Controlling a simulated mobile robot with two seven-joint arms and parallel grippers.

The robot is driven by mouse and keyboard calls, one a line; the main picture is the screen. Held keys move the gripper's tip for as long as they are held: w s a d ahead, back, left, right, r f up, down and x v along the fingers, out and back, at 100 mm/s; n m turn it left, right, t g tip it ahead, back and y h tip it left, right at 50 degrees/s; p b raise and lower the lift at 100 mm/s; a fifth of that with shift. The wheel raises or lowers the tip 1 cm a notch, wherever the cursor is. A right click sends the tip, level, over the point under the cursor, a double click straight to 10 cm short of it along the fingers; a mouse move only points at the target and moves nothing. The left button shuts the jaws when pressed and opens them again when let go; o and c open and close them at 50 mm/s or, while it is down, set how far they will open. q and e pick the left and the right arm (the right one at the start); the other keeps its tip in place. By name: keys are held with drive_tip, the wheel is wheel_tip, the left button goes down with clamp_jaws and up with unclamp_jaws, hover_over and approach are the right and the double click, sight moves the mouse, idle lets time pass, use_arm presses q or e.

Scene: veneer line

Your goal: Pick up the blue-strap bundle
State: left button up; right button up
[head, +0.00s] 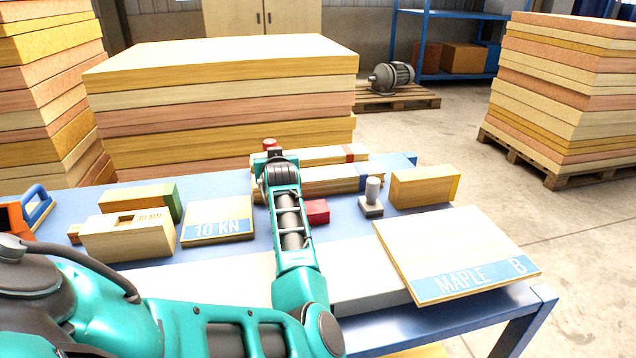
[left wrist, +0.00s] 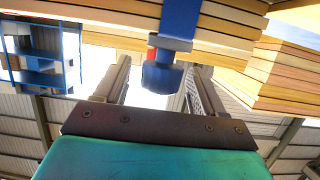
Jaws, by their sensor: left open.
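The blue-strap bundle (head: 325,180) is a pale wood bundle lying on the blue table, with a blue strap (head: 363,176) near its right end. A similar bundle with a red strap (head: 322,155) lies just behind it. My right gripper is not in view.
A red block (head: 316,211), a grey stamp-like piece (head: 372,199) and a wooden block (head: 420,188) stand near the bundle. A 10 KN plate (head: 217,215) lies left of my arm, a MAPLE B board (head: 445,240) right. Tall board stacks (head: 220,95) stand behind the table.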

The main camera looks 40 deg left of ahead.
use_arm(q)
drive_tip(key=shift+x, duration=0.85)
clamp_jaws()
drive_tip(key=shift+r, duration=0.1)
